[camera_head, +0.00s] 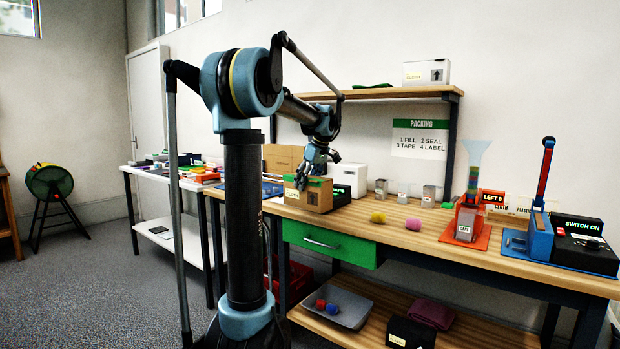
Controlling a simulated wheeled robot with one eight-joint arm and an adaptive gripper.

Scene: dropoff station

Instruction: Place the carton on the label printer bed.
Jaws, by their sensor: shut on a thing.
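A small brown carton (306,197) with a green strip along its top and a yellow label on its front is at the left part of the wooden workbench (385,230). My gripper (312,179) comes down from above and is shut on the carton's top. I cannot tell whether the carton touches the bench top. A white machine (349,177) stands just behind and right of the carton; it may be the label printer. A black unit with green lettering (341,194) sits close to the carton's right side, partly hidden. No printer bed can be clearly made out.
A larger cardboard box (283,158) stands behind the carton. Small grey blocks, a yellow piece (378,217) and a pink piece (413,224) lie to the right. An orange-based dispenser (466,218) and a blue device (541,236) stand further right. A shelf (385,93) overhangs the back.

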